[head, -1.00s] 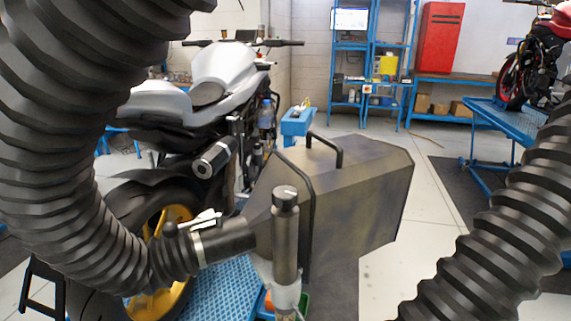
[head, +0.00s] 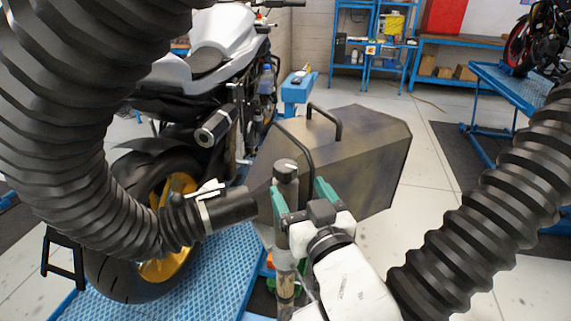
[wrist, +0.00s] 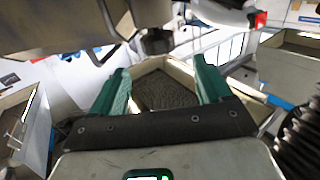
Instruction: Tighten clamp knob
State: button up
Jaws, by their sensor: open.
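A white wing-shaped piece (head: 207,189) sits on the clamp band (head: 205,214) around the black hose nozzle in the head view. A dark round cap with a pale mark (head: 286,167) tops an upright post (head: 285,258) to the right of it. I cannot tell for sure which is the clamp knob. My gripper (head: 302,194) has green fingers and is open at the post, just below the cap and right of the nozzle. Contact with the post cannot be judged. In the wrist view the fingers (wrist: 160,70) are spread, with a dark blocky part (wrist: 155,42) beyond them.
A large dark box (head: 365,150) with two bar handles stands just behind my gripper. Thick ribbed hoses rise at left (head: 70,140) and right (head: 480,210). A motorcycle (head: 210,60) stands on a blue platform (head: 205,280) at left.

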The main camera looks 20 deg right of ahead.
aim_at(288, 174)
jog(key=w, duration=0.3)
jog(key=w+p, duration=0.1)
jog(key=w, duration=0.5)
jog(key=shift+d+p, duration=0.35)
jog(key=shift+d, duration=0.05)
jog(key=c, duration=0.9)
jog(key=h+b, duration=0.1)
jog(key=b, duration=0.1)
jog(key=shift+f+m+b, duration=0.3)
jog(key=shift+m, duration=0.1)
jog(key=shift+c, duration=0.2)
jog(key=shift+h+b, duration=0.4)
jog(key=shift+h, duration=0.1)
jog(key=shift+m+b, duration=0.3)
jog(key=shift+r+h, duration=0.25)
jog(key=shift+h, duration=0.05)
jog(key=o, duration=0.9)
